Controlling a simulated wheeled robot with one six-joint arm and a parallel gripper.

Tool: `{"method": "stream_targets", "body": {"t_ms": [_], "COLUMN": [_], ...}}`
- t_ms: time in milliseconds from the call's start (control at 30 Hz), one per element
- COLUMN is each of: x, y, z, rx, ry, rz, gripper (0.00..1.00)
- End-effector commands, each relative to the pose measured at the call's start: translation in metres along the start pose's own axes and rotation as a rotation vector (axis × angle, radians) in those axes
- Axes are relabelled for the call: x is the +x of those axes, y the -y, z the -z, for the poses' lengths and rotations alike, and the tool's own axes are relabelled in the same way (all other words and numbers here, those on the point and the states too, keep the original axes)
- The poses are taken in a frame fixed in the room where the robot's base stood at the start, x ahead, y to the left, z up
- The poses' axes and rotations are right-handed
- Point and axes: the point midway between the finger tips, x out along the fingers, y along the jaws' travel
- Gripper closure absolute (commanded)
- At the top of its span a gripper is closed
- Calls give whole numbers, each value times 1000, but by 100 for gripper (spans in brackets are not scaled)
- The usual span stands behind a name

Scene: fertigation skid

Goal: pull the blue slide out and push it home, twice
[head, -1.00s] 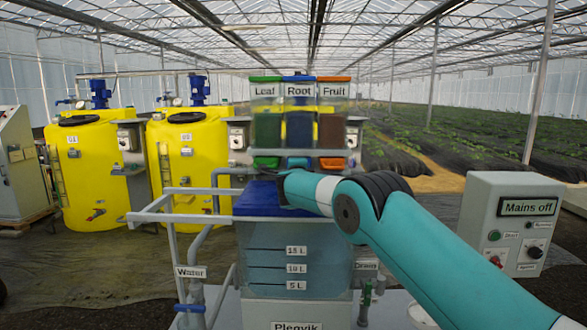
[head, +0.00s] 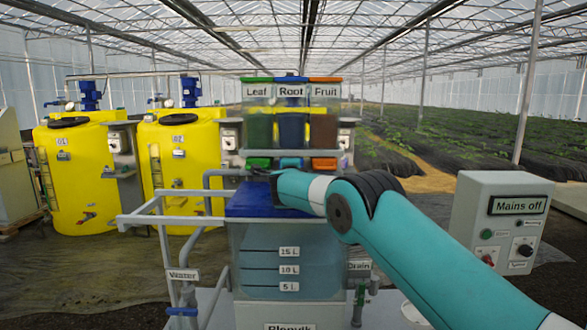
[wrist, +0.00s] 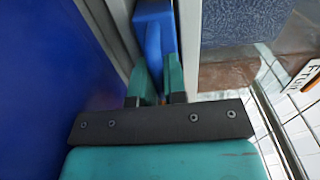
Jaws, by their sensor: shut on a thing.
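The blue slide (wrist: 153,40) shows in the wrist view between the teal fingers of my gripper (wrist: 157,83), which is shut on it. In the head view the slide lies under the middle hopper, labelled Root (head: 291,125), and my gripper (head: 290,162) hides most of it. I cannot tell how far the slide is drawn out.
The green slide (head: 258,163) under Leaf and the orange slide (head: 325,163) under Fruit flank it closely. Below is the mixing tank with its blue lid (head: 245,203). A pale rail (head: 170,220) stands at left, a Mains off box (head: 503,225) at right.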

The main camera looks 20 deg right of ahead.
Motion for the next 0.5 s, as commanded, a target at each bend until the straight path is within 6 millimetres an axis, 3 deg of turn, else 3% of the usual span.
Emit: {"method": "stream_targets", "body": {"t_ms": [500], "x": [-25], "y": [-3], "z": [-2], "rx": [1], "ry": [5], "rz": [2], "gripper": [100]}}
